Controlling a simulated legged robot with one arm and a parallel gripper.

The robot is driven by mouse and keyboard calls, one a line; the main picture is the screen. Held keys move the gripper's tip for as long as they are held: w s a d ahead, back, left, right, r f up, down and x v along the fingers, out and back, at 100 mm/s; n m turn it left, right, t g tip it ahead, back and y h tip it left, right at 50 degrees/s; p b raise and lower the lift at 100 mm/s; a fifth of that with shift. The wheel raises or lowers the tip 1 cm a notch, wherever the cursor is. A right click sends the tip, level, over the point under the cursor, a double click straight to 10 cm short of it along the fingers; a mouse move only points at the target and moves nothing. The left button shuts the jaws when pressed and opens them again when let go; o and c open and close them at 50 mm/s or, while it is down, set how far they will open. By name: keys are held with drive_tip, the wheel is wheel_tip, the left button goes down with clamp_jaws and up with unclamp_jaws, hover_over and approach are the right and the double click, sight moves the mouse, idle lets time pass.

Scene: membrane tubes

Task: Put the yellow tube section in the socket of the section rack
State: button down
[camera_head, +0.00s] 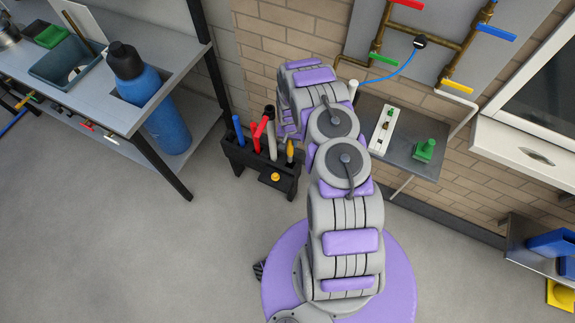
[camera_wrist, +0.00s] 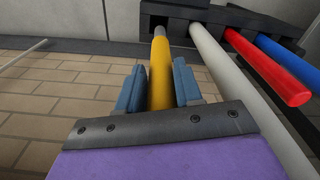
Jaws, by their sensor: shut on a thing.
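The yellow tube section (camera_wrist: 160,75) runs between my gripper's two blue finger pads in the wrist view. My gripper (camera_wrist: 159,85) is shut on it. The tube's grey far tip is at the dark section rack (camera_wrist: 182,22); I cannot tell whether it is inside a socket or just in front of one. In the head view the black rack (camera_head: 238,154) stands low by the brick wall, and the yellow tube (camera_head: 290,148) shows at its right end. My gripper is mostly hidden by my own arm there.
In the rack, beside the yellow tube, are a grey tube (camera_wrist: 235,75), a red tube (camera_wrist: 268,68) and a blue tube (camera_wrist: 295,60). A wall shelf (camera_head: 400,150) is at right. Floor in front is clear.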

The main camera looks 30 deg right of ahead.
sight(290, 161)
wheel_tip(290, 161, down, 17)
drive_tip(key=b, duration=0.3)
drive_tip(key=shift+s+d+r, duration=0.1)
drive_tip(key=shift+s+r, duration=0.05)
drive_tip(key=c, duration=0.8)
unclamp_jaws()
drive_tip(key=shift+o, duration=0.2)
drive_tip(key=shift+r, duration=0.1)
